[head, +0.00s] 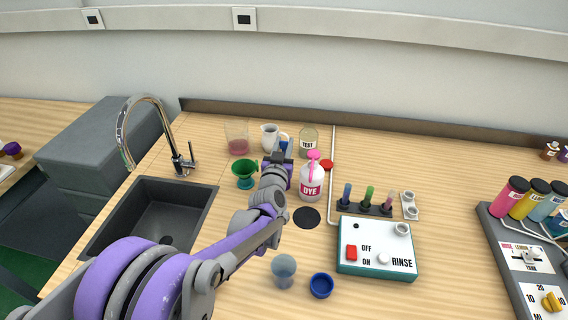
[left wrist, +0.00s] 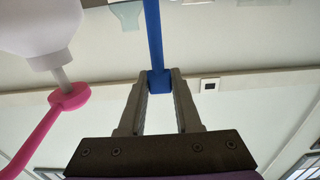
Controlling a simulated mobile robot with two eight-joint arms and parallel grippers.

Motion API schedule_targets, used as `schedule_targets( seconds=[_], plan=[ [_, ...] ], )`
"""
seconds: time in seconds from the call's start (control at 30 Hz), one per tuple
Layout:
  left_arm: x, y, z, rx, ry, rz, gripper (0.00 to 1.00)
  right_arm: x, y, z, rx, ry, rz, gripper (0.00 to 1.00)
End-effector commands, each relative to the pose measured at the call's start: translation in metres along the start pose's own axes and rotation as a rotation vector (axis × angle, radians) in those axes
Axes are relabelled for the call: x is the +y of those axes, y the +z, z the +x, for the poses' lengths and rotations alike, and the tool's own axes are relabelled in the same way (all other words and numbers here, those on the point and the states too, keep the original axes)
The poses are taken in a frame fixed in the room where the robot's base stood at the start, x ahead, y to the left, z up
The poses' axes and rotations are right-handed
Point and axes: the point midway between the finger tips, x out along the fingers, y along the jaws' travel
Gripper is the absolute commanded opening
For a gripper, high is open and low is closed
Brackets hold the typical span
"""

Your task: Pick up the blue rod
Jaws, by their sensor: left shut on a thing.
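My left gripper (head: 282,161) reaches over the counter next to the white dye bottle (head: 311,184). In the left wrist view my left gripper (left wrist: 158,82) is shut on the blue rod (left wrist: 154,42), holding it by one end between the fingertips. The rest of the rod runs out of the top of that view. In the head view a small blue part (head: 286,146) shows just beyond the gripper; most of the rod is hidden there. The dye bottle's pink pump (left wrist: 68,97) is close beside the gripper in the wrist view.
A beaker (head: 237,136), white jug (head: 270,136) and TEST jar (head: 309,141) stand behind the gripper. A green cup (head: 244,173) is left of it. A vial rack (head: 364,207) and rinse box (head: 376,248) lie to the right. The sink (head: 152,218) is at left.

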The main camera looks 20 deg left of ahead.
Motion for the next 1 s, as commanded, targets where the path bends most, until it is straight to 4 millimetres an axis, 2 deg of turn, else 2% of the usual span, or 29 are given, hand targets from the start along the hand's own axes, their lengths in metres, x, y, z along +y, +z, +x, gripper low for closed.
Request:
schedule_targets(
  seconds=[0.03,0.07,0.47,0.57,0.8,1.0],
  plan=[
    [0.0,0.0,0.0,-0.001,0.001,0.0,0.04,0.0,0.0,0.0,0.0,0.0,0.0,1.0],
    [0.0,0.0,0.0,-0.001,0.001,0.0,0.0,0.0,0.0,0.0,0.0,0.0,0.0,1.0],
    [0.0,-0.003,0.0,-0.001,0.0,0.0,0.0,0.0,0.0,0.0,0.0,0.0,0.0,1.0],
    [0.0,-0.014,0.0,0.0,0.0,0.0,0.0,0.0,-0.001,-0.001,0.001,0.0,0.0,1.0],
    [0.0,-0.063,0.0,0.0,0.0,-0.001,0.0,0.0,-0.004,-0.005,0.003,0.0,0.0,1.0],
    [0.002,-0.093,0.0,0.0,0.004,0.001,0.0,0.0,-0.006,-0.008,0.004,0.0,0.0,1.0]
  ],
)
